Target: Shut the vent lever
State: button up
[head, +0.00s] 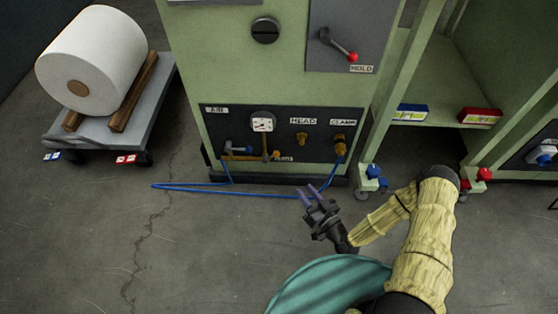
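The lower black panel (215,130) on the green machine carries a round gauge (262,125) and brass fittings. A small blue-grey handle (235,149) sits at its left, under the AIR label. A brass lever-like part (265,147) hangs below the gauge. A small label (283,159) beside it is partly hidden and too small to read, so I cannot tell for sure which part is the vent lever. My gripper (309,192) is open and empty, in front of and below the panel, apart from it, with its two fingers pointing toward the machine.
A red-knobbed lever (340,48) labelled HOLD is on the grey upper panel. A blue hose (245,194) loops from the panel across the floor. A trolley with a white roll (95,55) stands at left.

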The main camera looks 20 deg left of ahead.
aim_at(278, 156)
jog(key=b+x, duration=0.7)
jog(key=x, duration=1)
jog(key=shift+w+a+b, duration=0.15)
jog(key=shift+b, duration=0.2)
grip_shut()
